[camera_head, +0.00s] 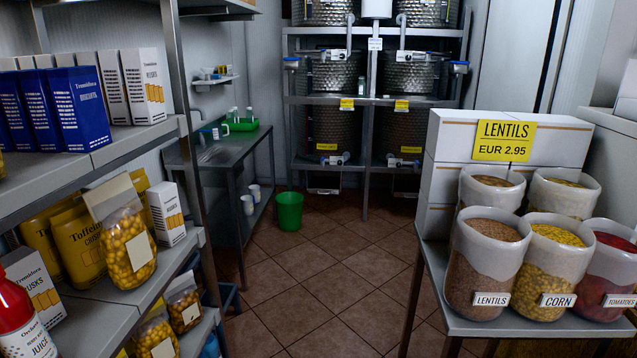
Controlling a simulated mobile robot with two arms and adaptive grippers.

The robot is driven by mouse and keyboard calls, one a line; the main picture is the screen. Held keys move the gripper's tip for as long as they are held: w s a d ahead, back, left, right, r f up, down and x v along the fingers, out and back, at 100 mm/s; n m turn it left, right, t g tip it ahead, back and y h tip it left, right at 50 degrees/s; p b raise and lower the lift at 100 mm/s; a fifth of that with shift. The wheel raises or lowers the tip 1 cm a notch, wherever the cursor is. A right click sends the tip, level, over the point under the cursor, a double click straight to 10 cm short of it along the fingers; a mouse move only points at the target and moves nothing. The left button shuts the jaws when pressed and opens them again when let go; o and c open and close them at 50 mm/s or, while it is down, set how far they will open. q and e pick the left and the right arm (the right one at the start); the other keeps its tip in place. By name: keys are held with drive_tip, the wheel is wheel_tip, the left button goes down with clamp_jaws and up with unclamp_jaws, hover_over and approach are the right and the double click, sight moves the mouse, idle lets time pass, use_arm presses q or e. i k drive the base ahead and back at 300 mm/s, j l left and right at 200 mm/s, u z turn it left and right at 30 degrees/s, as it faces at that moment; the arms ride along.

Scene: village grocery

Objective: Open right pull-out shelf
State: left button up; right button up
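A grey metal rack (365,101) with steel drums stands at the back of the room. Its lower right drum (405,132) has a tap and a yellow label. Low under the drums, two small frame-like pieces stick out, one on the left (323,191) and one on the right (405,195). They look like shelf fronts or handles, but they are too small and dark to tell whether either is pulled out. Neither of my grippers is in view.
A stocked shelf (120,150) stands close on the left. A table (480,326) with tubs of lentils, corn and tomatoes stands at the right. A green bin (289,211) stands on the floor before the rack. The tiled floor (330,270) between is clear.

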sight(402, 188)
drive_tip(key=i, duration=0.55)
drive_tip(key=i+j+z, duration=0.15)
drive_tip(key=i, duration=0.45)
drive_tip(key=i+j, duration=0.15)
drive_tip(key=i, duration=0.4)
drive_tip(key=i+z, duration=0.1)
drive_tip(key=i, duration=0.55)
drive_tip(key=i+z, duration=0.15)
drive_tip(key=i, duration=0.5)
drive_tip(key=i+j+z, duration=0.1)
drive_tip(key=i, duration=0.6)
drive_tip(key=i+j+z, duration=0.4)
drive_tip(key=i, duration=0.2)
drive_tip(key=i+j+z, duration=0.35)
drive_tip(key=i, duration=0.2)
drive_tip(key=i+l+u, duration=0.1)
drive_tip(key=u, duration=0.7)
drive_tip(key=i+l, duration=0.05)
